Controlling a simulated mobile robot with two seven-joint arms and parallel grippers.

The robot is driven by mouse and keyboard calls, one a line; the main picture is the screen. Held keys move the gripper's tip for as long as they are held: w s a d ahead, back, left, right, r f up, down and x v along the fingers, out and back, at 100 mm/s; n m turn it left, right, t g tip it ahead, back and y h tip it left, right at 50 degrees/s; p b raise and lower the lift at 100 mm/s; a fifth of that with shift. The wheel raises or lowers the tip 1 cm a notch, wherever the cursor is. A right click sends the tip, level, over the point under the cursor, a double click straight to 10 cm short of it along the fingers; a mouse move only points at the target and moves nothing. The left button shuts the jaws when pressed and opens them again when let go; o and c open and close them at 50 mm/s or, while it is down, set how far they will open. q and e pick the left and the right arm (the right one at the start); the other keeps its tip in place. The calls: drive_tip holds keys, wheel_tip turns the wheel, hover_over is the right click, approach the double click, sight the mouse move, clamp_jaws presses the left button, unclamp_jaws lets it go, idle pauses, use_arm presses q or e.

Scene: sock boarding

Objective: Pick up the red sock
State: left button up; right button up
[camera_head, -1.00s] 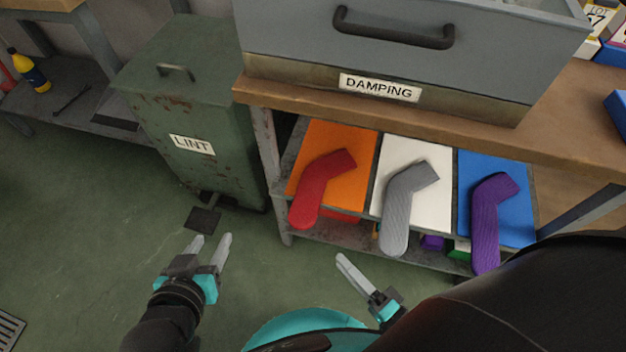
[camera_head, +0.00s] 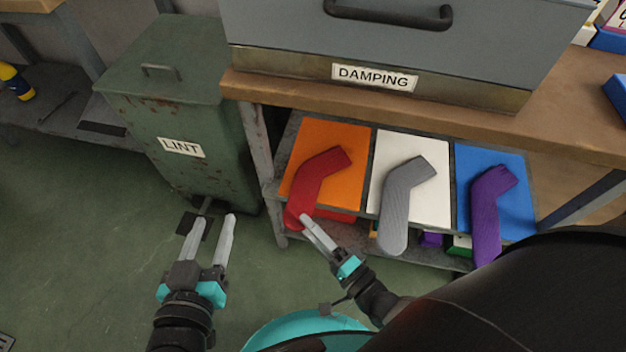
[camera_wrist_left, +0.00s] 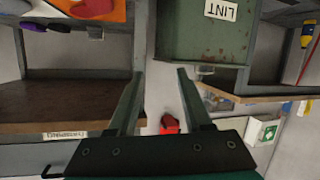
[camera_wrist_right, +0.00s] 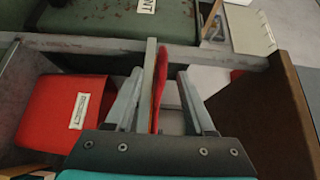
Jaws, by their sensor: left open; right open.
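The red sock (camera_head: 316,180) lies bent on an orange board (camera_head: 340,188) on the shelf under the bench, its lower end hanging past the front edge. My right gripper (camera_head: 308,221) is open at that hanging end. In the right wrist view a thin red strip of the sock (camera_wrist_right: 160,84) shows between the spread fingers; the fingers do not appear closed on it. My left gripper (camera_head: 212,224) is open and empty above the floor, left of the shelf and in front of the green LINT bin (camera_head: 170,105).
A grey sock (camera_head: 400,205) lies on a white board (camera_head: 432,205) and a purple sock (camera_head: 486,215) on a blue board (camera_head: 520,205). The DAMPING box (camera_head: 390,45) stands on the bench above. A labelled red bin (camera_wrist_right: 55,115) sits below the boards.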

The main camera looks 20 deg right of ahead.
sight(289, 200)
drive_tip(key=w+b, duration=0.1)
drive_tip(key=w, duration=0.1)
drive_tip(key=shift+w, duration=0.3)
use_arm(q)
drive_tip(key=shift+s+d+r+n+t+h, duration=0.15)
drive_tip(key=shift+s+d+r+t+h, duration=0.2)
drive_tip(key=shift+t, duration=0.35)
drive_tip(key=shift+s+d+r+n+t+h, duration=0.2)
drive_tip(key=shift+d+r+t, duration=0.15)
drive_tip(key=shift+r+t, duration=0.3)
use_arm(e)
drive_tip(key=shift+x, duration=1.2)
use_arm(q)
drive_tip(key=shift+f, duration=0.1)
use_arm(e)
drive_tip(key=shift+r, duration=0.1)
clamp_jaws()
